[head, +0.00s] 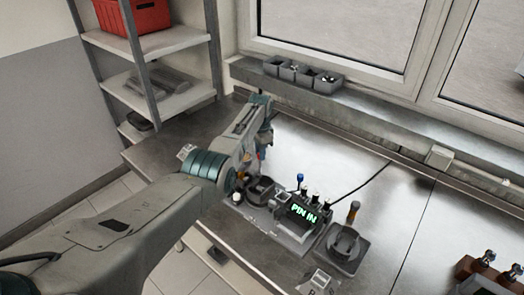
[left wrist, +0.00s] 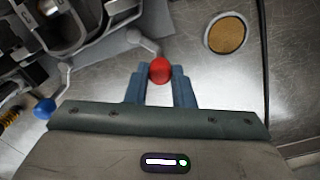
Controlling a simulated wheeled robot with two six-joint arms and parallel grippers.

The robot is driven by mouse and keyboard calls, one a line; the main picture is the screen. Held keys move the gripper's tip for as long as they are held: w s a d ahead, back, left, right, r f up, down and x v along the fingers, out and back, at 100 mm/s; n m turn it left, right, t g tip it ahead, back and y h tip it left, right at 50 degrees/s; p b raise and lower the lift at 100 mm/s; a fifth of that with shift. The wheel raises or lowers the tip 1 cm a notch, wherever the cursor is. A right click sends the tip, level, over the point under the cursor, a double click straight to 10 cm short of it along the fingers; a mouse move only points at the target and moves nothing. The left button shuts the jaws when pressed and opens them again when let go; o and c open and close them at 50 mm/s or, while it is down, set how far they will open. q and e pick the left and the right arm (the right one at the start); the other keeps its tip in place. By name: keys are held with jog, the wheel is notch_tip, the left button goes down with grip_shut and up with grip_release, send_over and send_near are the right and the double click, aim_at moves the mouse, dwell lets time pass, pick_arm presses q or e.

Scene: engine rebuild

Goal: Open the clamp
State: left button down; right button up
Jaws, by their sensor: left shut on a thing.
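My left gripper (left wrist: 160,88) has its two blue fingers on either side of a red ball knob (left wrist: 160,69) and is shut on it. The knob sits at the end of a grey lever (left wrist: 140,40) that runs up to a metal fixture (left wrist: 85,25). A second lever with a blue knob (left wrist: 44,108) stands at the left of the wrist view. In the head view my left gripper (head: 263,143) is at the far side of the fixture on the bench, and its fingertips are largely hidden by the arm. The blue knob (head: 300,177) stands upright there. My right gripper is not in view.
A display (head: 303,213) reads "PIN IN". A holder (head: 345,246) with an orange-handled tool (head: 353,211) stands to its right. Small grey bins (head: 302,74) sit on the window ledge. A round tan disc (left wrist: 226,35) lies on the metal bench. The bench behind the fixture is clear.

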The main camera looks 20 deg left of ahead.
pick_arm(q)
jog(key=shift+w+a+r+n, duration=0.1)
jog(key=shift+r+n, duration=0.05)
jog(key=shift+n, duration=0.15)
jog(key=c, duration=1.2)
grip_release()
jog(key=shift+c, duration=0.2)
notch_tip(320, 180, up, 11)
jog(key=b, duration=0.3)
jog(key=shift+f, duration=0.2)
